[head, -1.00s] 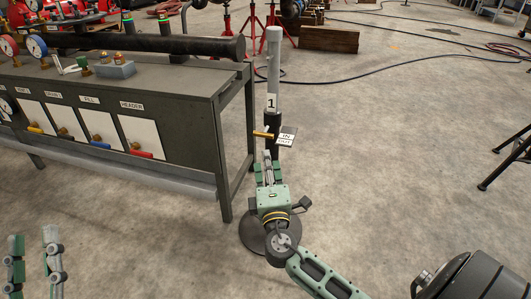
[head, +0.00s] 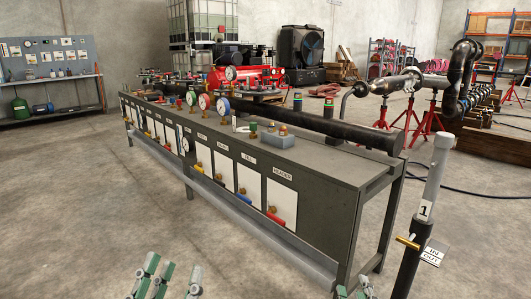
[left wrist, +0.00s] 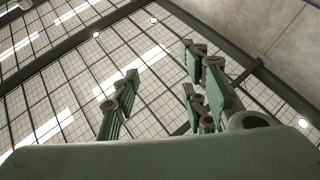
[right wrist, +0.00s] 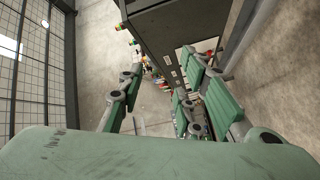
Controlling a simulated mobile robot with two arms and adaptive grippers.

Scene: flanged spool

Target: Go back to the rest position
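My left gripper (head: 172,270) shows at the bottom edge of the head view, left of centre. In the left wrist view (left wrist: 165,68) its green fingers stand apart with nothing between them, against the ceiling. My right gripper (head: 353,289) barely shows at the bottom edge of the head view, left of the post (head: 425,205). In the right wrist view (right wrist: 163,75) its fingers are spread and nothing is held between them. The post carries a "1" label (head: 425,210), a brass handle (head: 407,242) and an IN/OUT tag (head: 434,253). My right gripper is apart from the handle.
A long dark bench (head: 330,170) with gauges, labelled panels and a black pipe (head: 345,127) runs diagonally ahead. Its near end stands beside the post. A pegboard workbench (head: 50,65) stands far left. The concrete floor (head: 80,210) on the left is clear.

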